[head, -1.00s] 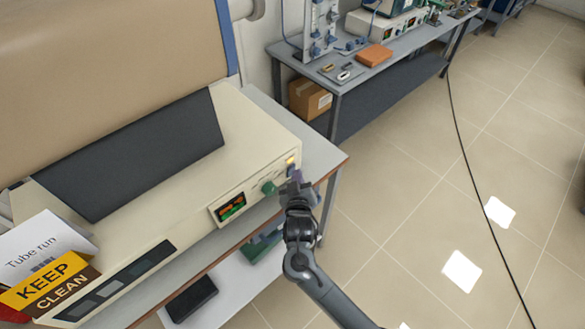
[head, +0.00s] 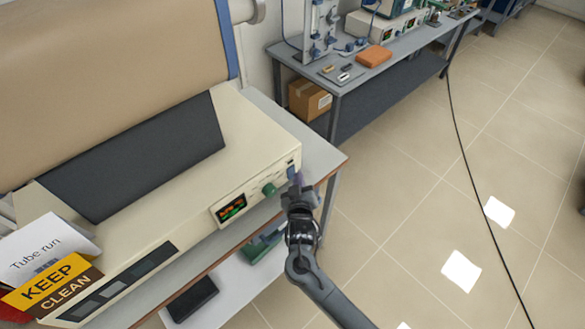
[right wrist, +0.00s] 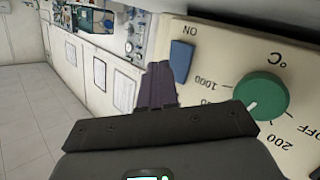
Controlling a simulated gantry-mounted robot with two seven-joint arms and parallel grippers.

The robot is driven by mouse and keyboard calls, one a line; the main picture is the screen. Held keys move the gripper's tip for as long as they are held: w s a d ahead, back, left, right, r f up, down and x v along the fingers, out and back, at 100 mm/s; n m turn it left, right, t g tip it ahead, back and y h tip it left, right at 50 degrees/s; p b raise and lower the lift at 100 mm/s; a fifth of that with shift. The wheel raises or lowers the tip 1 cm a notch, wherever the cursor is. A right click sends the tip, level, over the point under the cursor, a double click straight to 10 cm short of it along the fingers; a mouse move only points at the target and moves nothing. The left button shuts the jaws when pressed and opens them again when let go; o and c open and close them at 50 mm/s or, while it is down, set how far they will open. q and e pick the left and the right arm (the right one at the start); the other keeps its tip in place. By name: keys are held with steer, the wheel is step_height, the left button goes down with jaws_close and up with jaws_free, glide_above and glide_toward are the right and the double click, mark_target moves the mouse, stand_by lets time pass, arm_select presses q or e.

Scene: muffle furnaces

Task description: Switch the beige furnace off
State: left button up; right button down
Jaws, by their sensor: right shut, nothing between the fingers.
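The beige furnace (head: 110,40) stands on a bench at the left, above a cream control base. Its front panel has a lit red and green display (head: 231,207), a green knob (head: 269,189) and a small blue switch (head: 291,170) at the right end. In the right wrist view, the blue switch (right wrist: 181,61) sits under an upside-down "ON" label, beside the green knob (right wrist: 261,96) with its white mark toward the lower left. My right gripper (head: 297,181) is shut and empty just in front of the switch end; its fingers (right wrist: 158,84) look apart from the switch. My left gripper is out of view.
A "Keep clean" sign (head: 52,285) and a "Tube run" card (head: 40,250) stand at the furnace's left front. A second bench (head: 400,55) with equipment is behind.

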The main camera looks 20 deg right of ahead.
steer(key=shift+s+d, duration=0.1)
steer(key=shift+s, duration=0.15)
steer(key=s+p, duration=0.1)
steer(key=s+d+p, duration=0.1)
steer(key=s, duration=0.1)
steer(key=s+d+p, duration=0.1)
steer(key=shift+s+d+f+p, duration=0.1)
steer(key=shift+s+f+p, duration=0.15)
steer(key=shift+f+p, duration=0.15)
stand_by(0.5)
